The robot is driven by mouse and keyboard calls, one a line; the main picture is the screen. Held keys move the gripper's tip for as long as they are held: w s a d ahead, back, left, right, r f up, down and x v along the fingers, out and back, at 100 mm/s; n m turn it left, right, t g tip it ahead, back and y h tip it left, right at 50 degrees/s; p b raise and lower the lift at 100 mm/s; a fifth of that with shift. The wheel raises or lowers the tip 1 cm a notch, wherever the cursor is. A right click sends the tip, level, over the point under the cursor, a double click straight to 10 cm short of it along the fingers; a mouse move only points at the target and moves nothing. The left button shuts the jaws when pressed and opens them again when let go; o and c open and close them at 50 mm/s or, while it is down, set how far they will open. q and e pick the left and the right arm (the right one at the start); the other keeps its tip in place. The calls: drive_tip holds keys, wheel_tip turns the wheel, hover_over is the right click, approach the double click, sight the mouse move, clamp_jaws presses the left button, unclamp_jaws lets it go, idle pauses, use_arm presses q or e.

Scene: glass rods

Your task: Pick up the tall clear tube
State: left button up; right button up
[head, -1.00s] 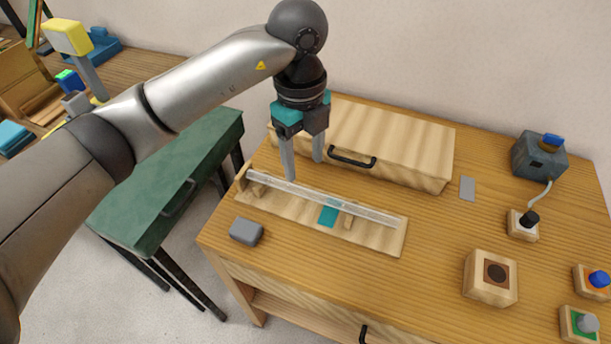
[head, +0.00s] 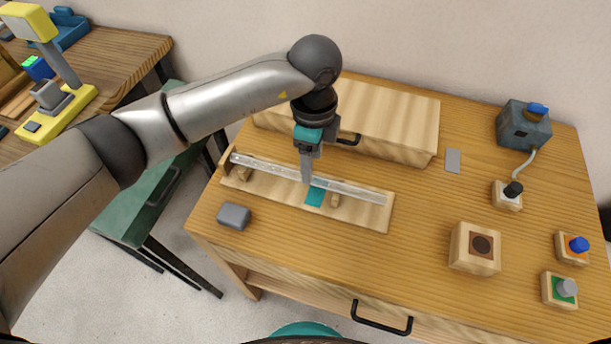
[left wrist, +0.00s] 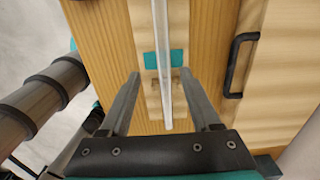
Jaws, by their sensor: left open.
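The tall clear tube (head: 350,189) lies flat along a wooden rack board (head: 376,216), resting over small upright supports; it also shows in the left wrist view (left wrist: 161,30). A teal patch (head: 315,197) marks the board near its middle. My left gripper (head: 307,180) points down over the middle of the tube, its fingers overlapping in the head view. In the left wrist view the open fingers (left wrist: 160,78) stand on either side of the tube, with gaps both sides. Whether the fingertips are level with the tube is unclear. My right gripper is not in view.
A wooden box (head: 390,125) with a black handle stands close behind the rack. A grey block (head: 234,216) lies in front left. A wooden block with a dark round spot (head: 474,249) and several knobs stand at right. The tabletop front centre is clear.

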sight(313, 177)
use_arm(q)
drive_tip(key=f, duration=0.5)
drive_tip(key=shift+w+d+f, duration=0.15)
drive_tip(key=shift+w+f, duration=0.1)
drive_tip(key=shift+f, duration=0.15)
clamp_jaws()
idle(0.4)
